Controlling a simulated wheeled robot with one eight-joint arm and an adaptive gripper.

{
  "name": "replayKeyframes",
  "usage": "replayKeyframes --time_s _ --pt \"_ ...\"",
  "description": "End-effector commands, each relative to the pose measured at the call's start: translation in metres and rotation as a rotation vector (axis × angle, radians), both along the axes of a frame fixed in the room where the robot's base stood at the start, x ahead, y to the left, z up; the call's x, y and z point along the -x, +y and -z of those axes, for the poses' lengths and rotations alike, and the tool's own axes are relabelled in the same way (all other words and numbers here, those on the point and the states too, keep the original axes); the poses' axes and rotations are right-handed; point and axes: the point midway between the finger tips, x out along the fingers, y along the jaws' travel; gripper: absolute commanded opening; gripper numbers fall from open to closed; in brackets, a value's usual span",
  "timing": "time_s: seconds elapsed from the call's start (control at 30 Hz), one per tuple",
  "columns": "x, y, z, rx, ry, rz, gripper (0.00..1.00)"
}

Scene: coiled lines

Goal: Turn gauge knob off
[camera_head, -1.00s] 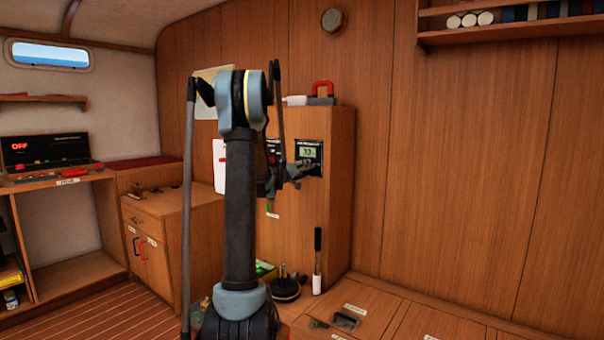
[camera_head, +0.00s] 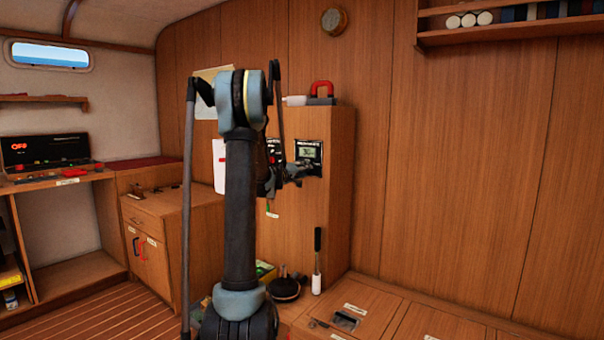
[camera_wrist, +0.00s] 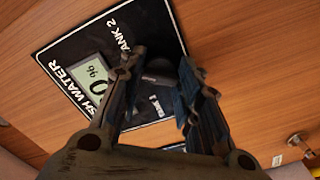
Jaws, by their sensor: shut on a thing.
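The gauge panel (camera_head: 309,144) is a black plate with a small display (camera_head: 306,153) on the front of the wooden cabinet. In the wrist view the panel (camera_wrist: 150,28) carries the words "TANK 2" and "TANK 1", and a water label partly covered by my finger. Its display (camera_wrist: 92,80) shows a 0 and a percent sign, partly hidden by the left finger. A dark round knob (camera_wrist: 159,68) sits between my fingertips. My gripper (camera_head: 297,172) is at the panel, shut on the knob; the fingers hide the knob's sides and pointer.
A second dark panel (camera_head: 273,150) is left of the gauge, partly behind my arm. A red-handled item (camera_head: 322,89) lies on the cabinet top (camera_head: 345,106). A black-and-white handled tool (camera_head: 317,262) stands below.

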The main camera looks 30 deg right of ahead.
Motion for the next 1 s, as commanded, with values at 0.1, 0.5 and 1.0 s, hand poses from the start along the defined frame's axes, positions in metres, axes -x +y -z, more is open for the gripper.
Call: replayKeyframes --time_s 0.1,0.5,1.0 --pt "-0.0013 0.0017 0.0011 0.033 0.083 -0.005 0.07" --pt "-0.0016 0.0022 0.0014 0.158 0.386 -0.005 0.07" --pt "-0.0013 0.0024 0.0017 0.237 0.577 -0.005 0.07"
